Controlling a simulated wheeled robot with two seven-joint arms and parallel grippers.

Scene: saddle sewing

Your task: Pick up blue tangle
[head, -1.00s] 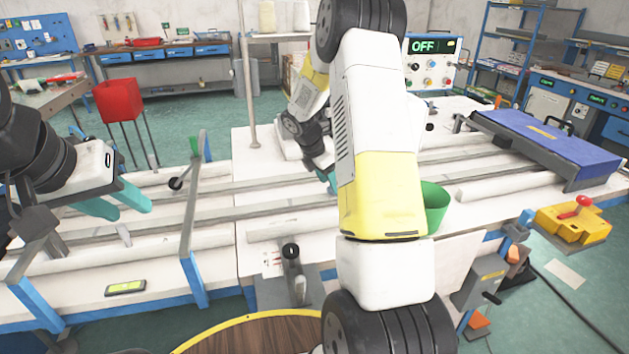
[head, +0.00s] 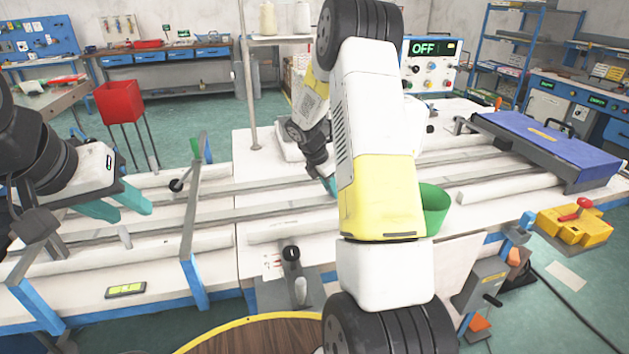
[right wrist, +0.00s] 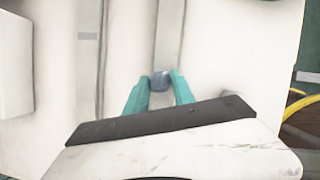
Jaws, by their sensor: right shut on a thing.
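The blue tangle (right wrist: 159,81) is a small dark blue-grey lump in the right wrist view. It sits between the teal fingertips of my right gripper (right wrist: 158,90), which are shut on it, over a grey strip on the white table. In the head view my right gripper (head: 329,184) is mostly hidden behind my own arm, and the tangle is not visible there. My left gripper (head: 122,207) is at the left, above the white table, with its teal fingers apart and nothing between them.
A green bin (head: 434,210) stands just right of my right arm. A blue-topped panel (head: 550,145) lies on the rails at the right. A black-handled lever (head: 292,262) stands at the front edge. A red bin (head: 118,101) stands behind the table at left.

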